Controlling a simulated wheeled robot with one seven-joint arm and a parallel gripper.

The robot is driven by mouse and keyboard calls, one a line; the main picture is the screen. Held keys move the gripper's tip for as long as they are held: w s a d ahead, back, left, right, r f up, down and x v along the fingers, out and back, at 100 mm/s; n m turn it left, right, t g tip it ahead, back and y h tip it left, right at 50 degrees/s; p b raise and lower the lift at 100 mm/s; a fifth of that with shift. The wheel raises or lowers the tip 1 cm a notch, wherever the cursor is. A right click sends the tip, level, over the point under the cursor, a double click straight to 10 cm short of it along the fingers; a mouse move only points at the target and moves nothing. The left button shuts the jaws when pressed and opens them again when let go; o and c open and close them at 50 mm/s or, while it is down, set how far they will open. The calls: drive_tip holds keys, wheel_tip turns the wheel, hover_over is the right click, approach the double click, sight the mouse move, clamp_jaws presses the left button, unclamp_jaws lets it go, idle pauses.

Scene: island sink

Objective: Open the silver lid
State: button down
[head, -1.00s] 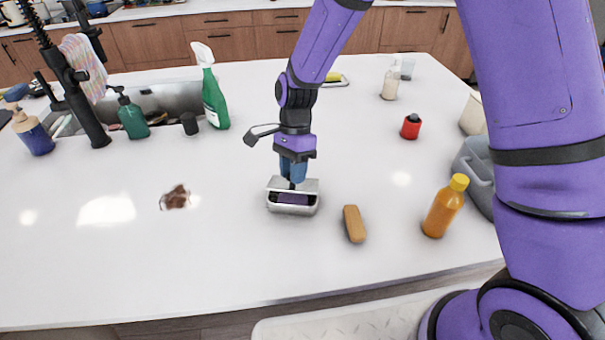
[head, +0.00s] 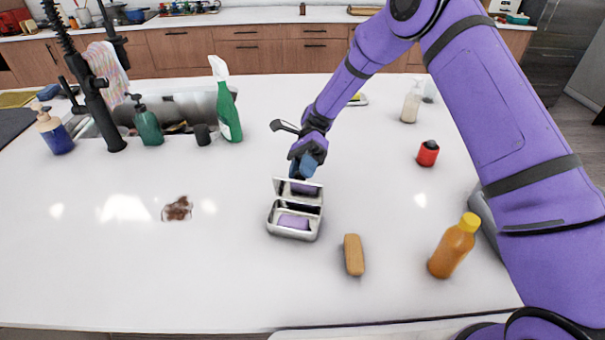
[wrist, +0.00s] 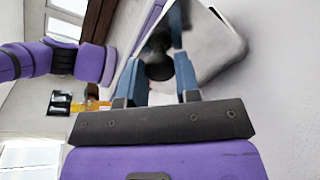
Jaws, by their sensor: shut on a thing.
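The silver lid (head: 311,193) stands steeply raised at the back edge of a small silver box (head: 291,234) on the white counter. The box is open toward the head camera, and a purple block (head: 293,221) lies inside. My gripper (head: 299,174) is behind the raised lid, its blue fingers shut on the lid's knob. In the wrist view, the dark round knob (wrist: 158,68) sits between the fingers, with the lid's grey metal face (wrist: 212,45) beyond. The fingertips are partly hidden behind the lid in the head view.
A brown sponge-like block (head: 353,255) and an orange bottle (head: 453,246) stand to the right of the box. A red bottle (head: 428,154) is farther back. A green spray bottle (head: 228,112) stands by the sink.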

drive_tip(key=shift+w+d+f+g+y, duration=0.2)
drive_tip(key=shift+w+f+g+y, duration=0.3)
drive_tip(key=shift+g, duration=0.7)
drive_tip(key=shift+w+d+f+g+y, duration=0.2)
drive_tip(key=shift+w+f+g, duration=0.5)
drive_tip(key=shift+g, duration=0.5)
drive_tip(key=shift+w+r, duration=0.15)
drive_tip(key=c, duration=0.8)
unclamp_jaws()
